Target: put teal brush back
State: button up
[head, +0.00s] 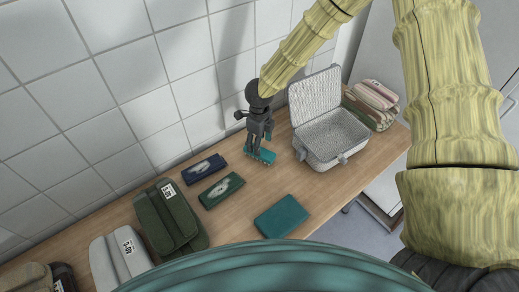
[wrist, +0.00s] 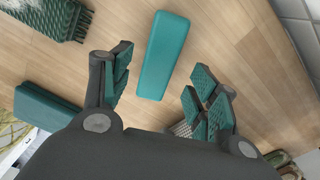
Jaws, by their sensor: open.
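The teal brush (wrist: 163,55) lies on the wooden table, smooth back up, in the wrist view. In the head view the teal brush (head: 262,156) shows just below my gripper, with a bristly lower edge. My gripper (head: 260,140) points down above it; in the wrist view my gripper (wrist: 160,85) has its fingers spread, with the brush beyond and between them and nothing held. A green brush (head: 221,190), also in the wrist view (wrist: 50,18), and a dark blue brush (head: 203,168) lie to its left in the head view.
An open grey case (head: 330,138), seemingly empty, stands right of the teal brush. A flat teal box (head: 282,215) lies nearer me. Folded cloths (head: 372,104) stand right; green (head: 170,217) and grey (head: 118,258) bags stand left. The tiled wall (head: 150,70) runs close behind.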

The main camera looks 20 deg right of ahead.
notch_tip(320, 180, up, 7)
jog(key=shift+f+b, duration=0.2)
jog(key=shift+b, duration=0.2)
